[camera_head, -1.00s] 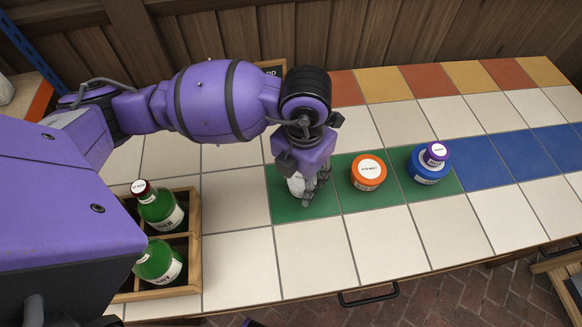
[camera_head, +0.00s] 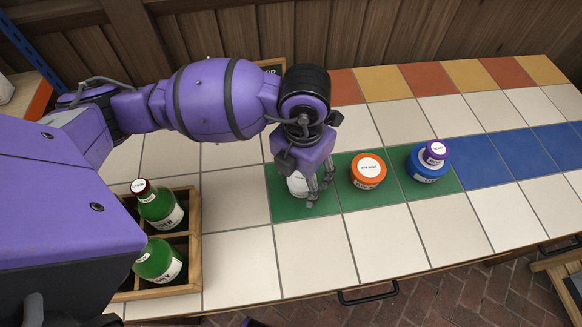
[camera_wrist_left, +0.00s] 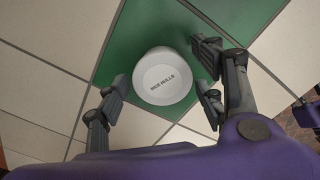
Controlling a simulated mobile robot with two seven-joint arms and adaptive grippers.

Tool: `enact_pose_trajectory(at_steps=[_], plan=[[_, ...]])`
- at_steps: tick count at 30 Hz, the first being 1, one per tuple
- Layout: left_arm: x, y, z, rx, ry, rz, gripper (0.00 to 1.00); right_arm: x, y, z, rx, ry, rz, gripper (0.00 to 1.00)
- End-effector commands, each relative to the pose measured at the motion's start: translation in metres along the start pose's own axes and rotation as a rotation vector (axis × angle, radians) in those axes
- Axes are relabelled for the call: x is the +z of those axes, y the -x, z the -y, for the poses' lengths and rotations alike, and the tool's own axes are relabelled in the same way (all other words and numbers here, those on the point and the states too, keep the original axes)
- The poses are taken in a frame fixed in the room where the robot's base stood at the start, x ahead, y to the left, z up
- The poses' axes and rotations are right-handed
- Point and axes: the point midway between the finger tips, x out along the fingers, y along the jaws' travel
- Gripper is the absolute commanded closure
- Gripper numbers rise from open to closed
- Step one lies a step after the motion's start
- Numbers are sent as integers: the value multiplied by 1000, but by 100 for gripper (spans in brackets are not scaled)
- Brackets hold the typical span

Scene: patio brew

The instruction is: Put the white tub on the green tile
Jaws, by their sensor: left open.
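The white tub (camera_head: 297,184) stands upright on the leftmost green tile (camera_head: 284,207), partly hidden behind my left gripper in the head view. In the left wrist view the tub (camera_wrist_left: 163,76) shows its round white lid with dark lettering, with green tile (camera_wrist_left: 120,62) around it. My left gripper (camera_head: 318,194) is open and points down over the tub. In the wrist view its fingers (camera_wrist_left: 160,98) are spread on either side of the lid, apart from it.
An orange tub (camera_head: 368,171) and a blue tub (camera_head: 427,166) with a small purple-lidded tub (camera_head: 435,152) on it stand to the right on green tiles. A wooden crate (camera_head: 195,240) holds green bottles (camera_head: 160,207) at left. White tiles in front are clear.

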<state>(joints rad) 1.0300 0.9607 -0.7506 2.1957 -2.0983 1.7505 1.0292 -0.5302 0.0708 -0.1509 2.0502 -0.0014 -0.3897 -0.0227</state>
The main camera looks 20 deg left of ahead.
Motion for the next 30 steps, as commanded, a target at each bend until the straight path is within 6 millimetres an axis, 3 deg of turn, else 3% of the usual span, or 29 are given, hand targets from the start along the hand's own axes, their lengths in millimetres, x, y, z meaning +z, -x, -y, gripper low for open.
enact_pose_trajectory(at_steps=[9,15,21,30], plan=[[3,68,0,1,-2,11,37,3,6,-2,3,-1,10,60],[2,102,0,0,-2,8,37,2,8,-2,5,-1,7,60],[2,116,0,0,-1,6,37,0,8,-3,5,-1,5,60],[1,117,0,0,-1,4,37,-6,5,-2,3,1,-6,60]])
